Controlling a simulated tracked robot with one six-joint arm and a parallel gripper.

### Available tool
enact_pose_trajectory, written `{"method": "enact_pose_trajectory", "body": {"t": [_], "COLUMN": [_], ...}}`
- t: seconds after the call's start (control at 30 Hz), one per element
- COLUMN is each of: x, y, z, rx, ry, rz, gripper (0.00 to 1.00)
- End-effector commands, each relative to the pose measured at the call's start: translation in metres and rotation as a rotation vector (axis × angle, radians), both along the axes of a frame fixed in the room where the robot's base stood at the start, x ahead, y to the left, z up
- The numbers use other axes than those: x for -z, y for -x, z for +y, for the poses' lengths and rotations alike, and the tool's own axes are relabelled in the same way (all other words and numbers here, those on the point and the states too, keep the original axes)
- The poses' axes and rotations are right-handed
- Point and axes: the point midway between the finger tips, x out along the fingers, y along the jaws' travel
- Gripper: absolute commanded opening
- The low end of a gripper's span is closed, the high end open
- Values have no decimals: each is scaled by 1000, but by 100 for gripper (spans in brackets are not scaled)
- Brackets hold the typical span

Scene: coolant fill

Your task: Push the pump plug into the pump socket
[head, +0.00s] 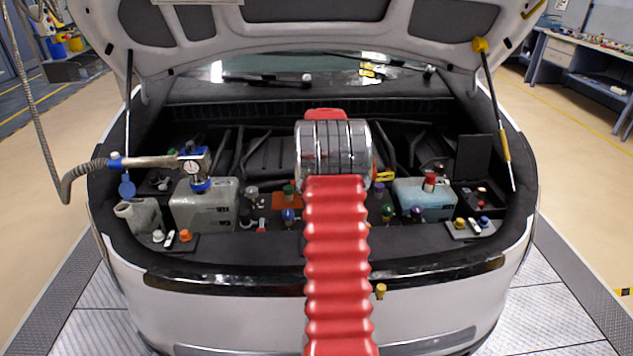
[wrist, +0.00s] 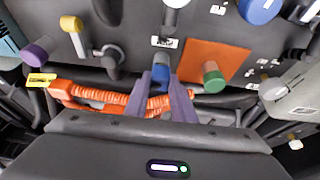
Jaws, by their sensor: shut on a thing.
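In the wrist view my gripper (wrist: 162,84) reaches up the middle with two purple-grey fingers. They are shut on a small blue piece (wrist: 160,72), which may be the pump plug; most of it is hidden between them. Its tip is near a dark panel with a white label (wrist: 163,42). I cannot tell whether it touches the panel. I cannot pick out the pump socket for certain. In the head view my red arm and its silver joint hide the gripper and the piece.
An orange corrugated cable (wrist: 100,95) with a yellow connector (wrist: 40,82) runs close by the fingers. A green knob (wrist: 212,78) by an orange patch (wrist: 208,58) and a purple knob (wrist: 38,52) flank them. A grey tank (head: 205,205) and a blue tank (head: 425,199) stand either side.

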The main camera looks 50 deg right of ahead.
Motion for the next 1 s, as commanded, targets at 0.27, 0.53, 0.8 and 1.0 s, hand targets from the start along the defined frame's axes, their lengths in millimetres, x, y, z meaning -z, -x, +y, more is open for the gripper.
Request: {"method": "enact_pose_trajectory", "body": {"t": [0.27, 0.53, 0.8, 1.0], "x": [5, 6, 5, 1], "y": [0, 0, 0, 1], "z": [0, 0, 0, 1], "rx": [0, 0, 0, 0], "ry": [0, 0, 0, 1], "rz": [0, 0, 0, -1], "gripper": [1, 38, 44, 44]}}
